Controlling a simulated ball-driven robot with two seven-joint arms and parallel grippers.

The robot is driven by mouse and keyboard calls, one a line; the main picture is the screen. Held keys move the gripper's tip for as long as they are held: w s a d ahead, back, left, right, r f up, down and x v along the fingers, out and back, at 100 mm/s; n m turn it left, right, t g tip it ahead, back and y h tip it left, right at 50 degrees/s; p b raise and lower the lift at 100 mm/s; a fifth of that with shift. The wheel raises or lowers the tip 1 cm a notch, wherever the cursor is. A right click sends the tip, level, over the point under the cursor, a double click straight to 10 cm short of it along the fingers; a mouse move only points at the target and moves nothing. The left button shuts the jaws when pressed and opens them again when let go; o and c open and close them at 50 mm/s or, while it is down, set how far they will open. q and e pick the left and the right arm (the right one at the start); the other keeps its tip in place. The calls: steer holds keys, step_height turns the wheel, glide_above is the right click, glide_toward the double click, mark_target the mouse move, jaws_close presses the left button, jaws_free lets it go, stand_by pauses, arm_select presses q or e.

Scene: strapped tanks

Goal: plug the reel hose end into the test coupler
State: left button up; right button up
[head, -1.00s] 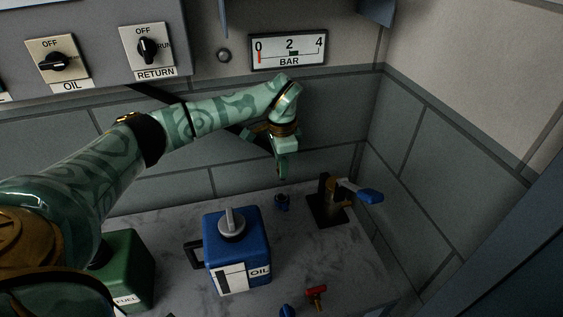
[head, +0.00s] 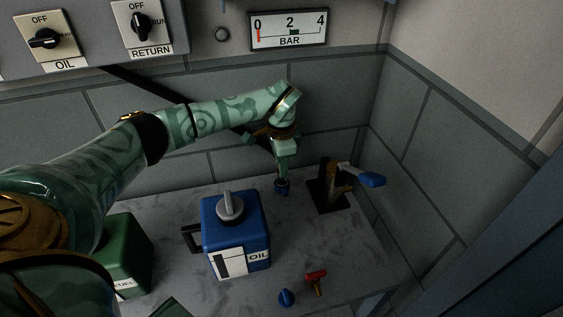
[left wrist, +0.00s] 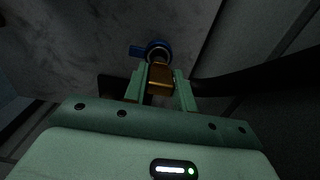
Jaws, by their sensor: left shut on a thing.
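My left gripper (head: 281,172) is low over the back of the bench, fingers pointing down. It is shut on the reel hose end, a brass piece (left wrist: 160,78) between the fingers in the left wrist view. The test coupler, a small blue fitting (head: 281,188), is directly below the fingers. In the left wrist view the coupler (left wrist: 157,46) shows as a blue ring with a side tab, in line with the brass tip. Whether the tip touches or has entered it, I cannot tell. My right gripper is not in view.
A black hose (head: 150,88) runs down the wall to the gripper. A stand with a blue lever (head: 371,180) is close right of the coupler. A blue oil can (head: 232,238) and green fuel can (head: 128,250) stand in front. A red-handled valve (head: 316,279) and blue knob (head: 286,297) are nearer.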

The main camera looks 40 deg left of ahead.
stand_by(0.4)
arm_select(q)
steer(key=shift+p, duration=0.35)
stand_by(0.4)
steer(key=shift+p, duration=0.35)
stand_by(0.5)
steer(key=shift+p, duration=0.3)
steer(key=shift+f+b, duration=0.45)
steer(key=shift+f, duration=1.2)
